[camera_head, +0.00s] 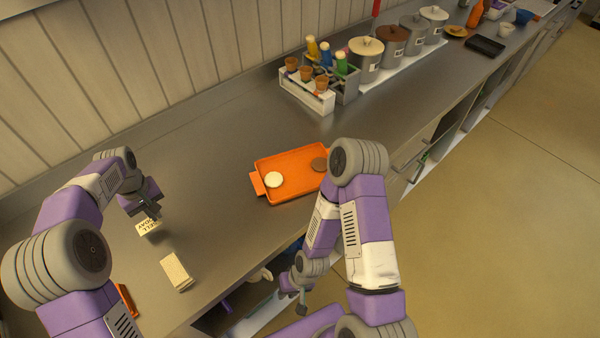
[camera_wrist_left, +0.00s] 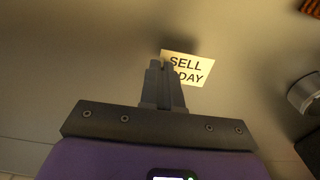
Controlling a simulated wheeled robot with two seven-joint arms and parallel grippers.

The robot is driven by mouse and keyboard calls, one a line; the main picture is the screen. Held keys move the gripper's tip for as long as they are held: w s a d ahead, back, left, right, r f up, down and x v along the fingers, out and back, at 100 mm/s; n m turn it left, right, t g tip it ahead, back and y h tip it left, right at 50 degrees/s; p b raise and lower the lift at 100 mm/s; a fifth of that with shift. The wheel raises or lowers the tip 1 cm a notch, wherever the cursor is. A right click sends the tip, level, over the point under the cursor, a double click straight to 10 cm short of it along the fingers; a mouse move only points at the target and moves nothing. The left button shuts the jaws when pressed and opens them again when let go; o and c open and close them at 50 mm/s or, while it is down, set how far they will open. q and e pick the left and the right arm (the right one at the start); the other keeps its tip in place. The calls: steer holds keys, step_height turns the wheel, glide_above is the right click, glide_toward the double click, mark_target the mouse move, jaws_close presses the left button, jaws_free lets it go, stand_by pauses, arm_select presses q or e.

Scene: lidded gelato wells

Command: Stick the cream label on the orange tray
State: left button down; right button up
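The cream label (camera_head: 147,228), printed "SELL TODAY", is at my left gripper (camera_head: 150,212), over the left part of the counter. In the left wrist view the label (camera_wrist_left: 190,70) sits at the fingertips (camera_wrist_left: 162,64), which cover part of its left side. The fingers look closed on it, and a dark shadow lies on the counter behind it. The orange tray (camera_head: 292,170) lies mid-counter, with a cream disc (camera_head: 274,180) and a brown disc (camera_head: 319,164) on it. My right gripper (camera_head: 302,306) hangs low beside the counter's front edge, apart from the tray; its fingers are too small to judge.
A cream block (camera_head: 175,271) stands near the front edge. A white rack (camera_head: 308,93) with brown cups, several bottles and lidded metal wells (camera_head: 366,62) stand behind the tray. The counter (camera_head: 205,165) between label and tray is clear. My right arm passes close to the tray's right end.

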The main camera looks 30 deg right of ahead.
arm_select(q)
steer(key=shift+r+p, duration=2.2)
steer(key=shift+r, duration=0.4)
steer(key=shift+f, duration=0.15)
